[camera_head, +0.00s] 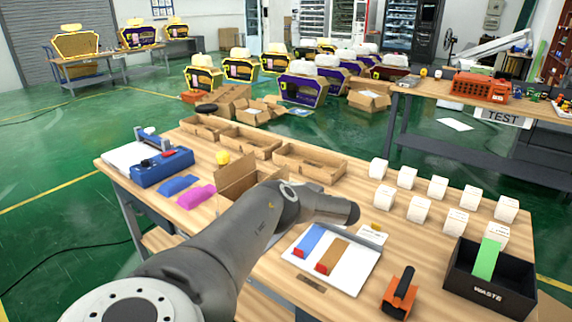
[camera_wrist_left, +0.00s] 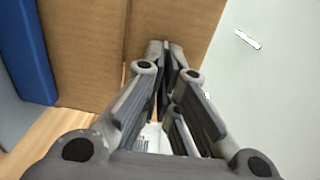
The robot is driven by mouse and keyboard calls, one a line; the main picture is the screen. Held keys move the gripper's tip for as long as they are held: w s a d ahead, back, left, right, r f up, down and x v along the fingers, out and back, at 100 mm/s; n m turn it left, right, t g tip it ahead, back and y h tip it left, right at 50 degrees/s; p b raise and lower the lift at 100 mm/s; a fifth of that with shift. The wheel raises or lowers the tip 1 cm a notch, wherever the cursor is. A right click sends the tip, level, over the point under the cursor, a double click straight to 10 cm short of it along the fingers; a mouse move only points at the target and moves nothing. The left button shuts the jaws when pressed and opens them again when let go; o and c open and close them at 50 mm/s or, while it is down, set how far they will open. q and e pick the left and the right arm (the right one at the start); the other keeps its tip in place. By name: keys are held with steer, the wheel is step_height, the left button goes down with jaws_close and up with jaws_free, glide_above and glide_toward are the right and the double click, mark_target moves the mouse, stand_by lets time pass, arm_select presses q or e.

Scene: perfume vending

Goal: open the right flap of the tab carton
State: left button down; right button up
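The brown tab carton (camera_head: 236,178) stands on the wooden table, with a raised cardboard panel. My left arm hides much of it in the head view. In the left wrist view, brown cardboard (camera_wrist_left: 88,50) fills the upper left and middle, with a vertical seam left of the fingers. My left gripper (camera_wrist_left: 166,48) looks shut, its fingertips close together in front of the cardboard. I see nothing clearly held between them, and cannot tell whether they touch the cardboard. In the head view the left fingers are hidden behind the arm. My right gripper is not in view.
Open trays (camera_head: 310,163) stand behind the carton. A blue device (camera_head: 162,168) and blue and pink pieces (camera_head: 195,197) lie left. A white board with strips (camera_head: 345,275), an orange tool (camera_head: 400,297), several white boxes (camera_head: 438,187) and a black waste bin (camera_head: 485,291) occupy the right.

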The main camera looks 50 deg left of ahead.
arm_select(q)
steer(key=shift+f+y, duration=0.15)
steer(key=shift+y, duration=0.15)
steer(key=shift+d+b, duration=0.1)
steer(key=shift+b, duration=0.2)
steer(key=c, duration=1.7)
jaws_free()
steer(key=shift+f, duration=0.15)
steer(key=v, duration=1.2)
steer(key=shift+w, duration=0.1)
